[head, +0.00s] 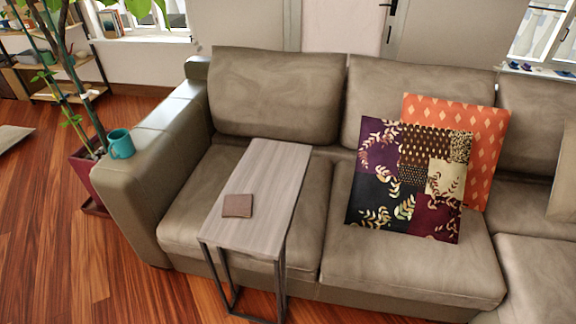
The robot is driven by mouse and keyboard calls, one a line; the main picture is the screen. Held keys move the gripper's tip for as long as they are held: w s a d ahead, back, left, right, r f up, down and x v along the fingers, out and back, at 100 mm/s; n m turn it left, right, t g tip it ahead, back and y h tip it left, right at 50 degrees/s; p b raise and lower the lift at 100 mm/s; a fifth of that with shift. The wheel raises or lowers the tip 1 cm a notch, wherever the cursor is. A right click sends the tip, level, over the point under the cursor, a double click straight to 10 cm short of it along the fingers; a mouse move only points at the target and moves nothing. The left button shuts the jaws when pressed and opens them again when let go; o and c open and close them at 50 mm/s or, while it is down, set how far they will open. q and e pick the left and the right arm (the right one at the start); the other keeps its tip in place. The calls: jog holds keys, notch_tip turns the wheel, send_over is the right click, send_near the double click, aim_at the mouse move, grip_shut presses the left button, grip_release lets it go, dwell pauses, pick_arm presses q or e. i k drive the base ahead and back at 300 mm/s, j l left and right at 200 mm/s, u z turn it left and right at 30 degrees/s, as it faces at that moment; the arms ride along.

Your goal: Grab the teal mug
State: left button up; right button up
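The teal mug (122,145) stands upright on the left armrest of the grey-brown sofa, near the front end of the armrest. Its handle appears on its left side, towards the plant. Nothing touches the mug apart from the armrest. Neither of my grippers shows in the head view.
A narrow side table (262,185) with a brown coaster (237,205) stands over the sofa seat. A potted plant (75,100) with tall stems rises beside the armrest (160,130). Two patterned cushions (408,180) lean on the sofa at right. Wooden floor (50,250) is clear at front left.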

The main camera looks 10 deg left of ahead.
aim_at(120, 146)
jog(key=u, duration=1.5)
jog(key=i+j+z, duration=0.45)
jog(key=i+j, duration=0.4)
